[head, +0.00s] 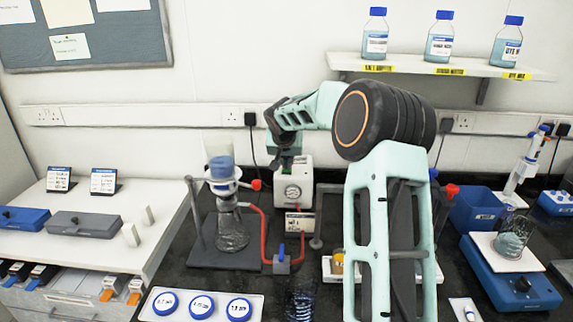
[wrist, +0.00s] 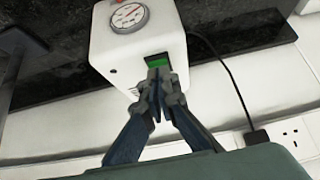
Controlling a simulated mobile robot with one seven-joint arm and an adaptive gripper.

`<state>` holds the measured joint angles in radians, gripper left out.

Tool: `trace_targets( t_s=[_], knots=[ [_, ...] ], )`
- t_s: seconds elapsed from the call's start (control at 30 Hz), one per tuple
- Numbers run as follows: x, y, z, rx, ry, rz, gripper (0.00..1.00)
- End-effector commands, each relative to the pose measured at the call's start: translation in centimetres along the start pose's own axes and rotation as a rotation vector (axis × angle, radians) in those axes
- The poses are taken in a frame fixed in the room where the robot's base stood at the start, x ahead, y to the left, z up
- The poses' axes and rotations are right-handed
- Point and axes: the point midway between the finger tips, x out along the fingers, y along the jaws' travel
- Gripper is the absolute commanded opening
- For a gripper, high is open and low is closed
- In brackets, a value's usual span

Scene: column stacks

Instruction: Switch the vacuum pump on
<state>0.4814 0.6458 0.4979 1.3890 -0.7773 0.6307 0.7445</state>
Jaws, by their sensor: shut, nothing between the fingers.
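The vacuum pump (head: 305,178) is a white box with a round dial gauge on its front, standing against the back wall. In the wrist view the pump (wrist: 105,60) shows its gauge and a green switch (wrist: 158,61) set in a dark recess on another face. My gripper (wrist: 157,82) is shut and empty, with its fingertips at the green switch, partly covering it. I cannot tell whether they touch or press it. In the head view my gripper (head: 287,158) is at the pump's top, mostly hidden by my arm.
Left of the pump, a flask with a filter funnel (head: 221,172) stands on a dark stand base, joined to red tubing (head: 265,226) with a blue-handled valve (head: 281,262). A black cable runs to a wall socket (wrist: 290,136). Bottles stand on a shelf (head: 520,74). My arm hides part of the bench.

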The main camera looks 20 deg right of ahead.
Motion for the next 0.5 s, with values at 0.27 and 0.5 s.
trace_targets(
  t_s=[0.27,0.5],
  knots=[
    [0.92,-0.1,0.95,-0.002,0.055,0.001,0.0],
    [0.65,0.0,0.88,-0.001,0.091,0.002,0.0]
  ],
)
